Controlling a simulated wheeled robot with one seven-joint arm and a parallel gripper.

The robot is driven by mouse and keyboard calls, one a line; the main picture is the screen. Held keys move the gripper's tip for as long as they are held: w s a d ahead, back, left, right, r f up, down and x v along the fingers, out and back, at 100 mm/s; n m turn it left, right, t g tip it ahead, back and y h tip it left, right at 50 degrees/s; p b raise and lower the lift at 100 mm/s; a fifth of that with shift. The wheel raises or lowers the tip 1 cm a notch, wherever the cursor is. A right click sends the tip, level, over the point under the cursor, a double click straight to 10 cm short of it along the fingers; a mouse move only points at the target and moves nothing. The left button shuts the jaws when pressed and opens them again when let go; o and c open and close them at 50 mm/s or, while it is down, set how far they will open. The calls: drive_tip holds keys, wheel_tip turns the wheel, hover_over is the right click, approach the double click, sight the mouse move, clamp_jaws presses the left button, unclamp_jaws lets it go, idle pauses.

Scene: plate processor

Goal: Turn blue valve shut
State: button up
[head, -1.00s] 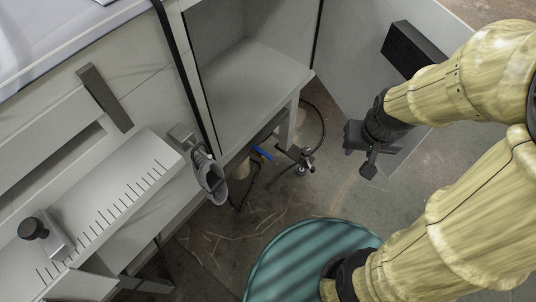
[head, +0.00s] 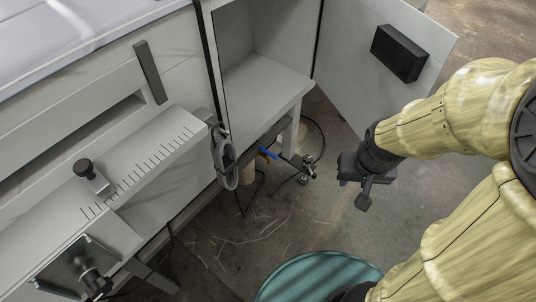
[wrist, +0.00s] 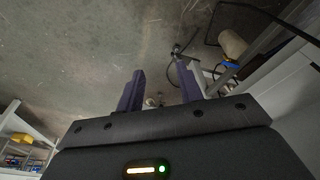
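The blue valve handle (head: 268,153) shows low under the cabinet in the head view, beside a pale cylinder and dark hoses. In the wrist view the blue piece (wrist: 230,64) sits at the upper right, next to the pale cylinder (wrist: 232,43). My gripper (head: 361,187) is to the right of the valve in the head view, apart from it. Part of the valve body is hidden by the cabinet's lower edge.
The cabinet (head: 265,80) stands open, its door (head: 345,70) swung out to the right with a black block (head: 399,53) on it. A cabinet leg (head: 291,132) is close to the valve. A grey looped hose (head: 224,160) hangs left. Bare floor (head: 290,215) lies in front.

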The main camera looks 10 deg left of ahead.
drive_tip(key=shift+s+a, duration=0.1)
drive_tip(key=shift+a, duration=0.15)
drive_tip(key=w+f+n+t+y+b, duration=0.2)
drive_tip(key=w+f+n+t+b, duration=0.4)
drive_tip(key=w+f+b, duration=0.7)
drive_tip(key=w+a+f+n+t+y+b, duration=0.1)
drive_tip(key=a+f+n+y+b, duration=0.4)
drive_tip(key=a+f+y+b, duration=0.2)
wheel_tip(320, 180, down, 4)
drive_tip(key=y+b, duration=0.2)
drive_tip(key=y, duration=0.4)
drive_tip(key=shift+w+a+f+n, duration=0.15)
drive_tip(key=shift+w+a+n, duration=0.05)
drive_tip(key=shift+w+n, duration=0.1)
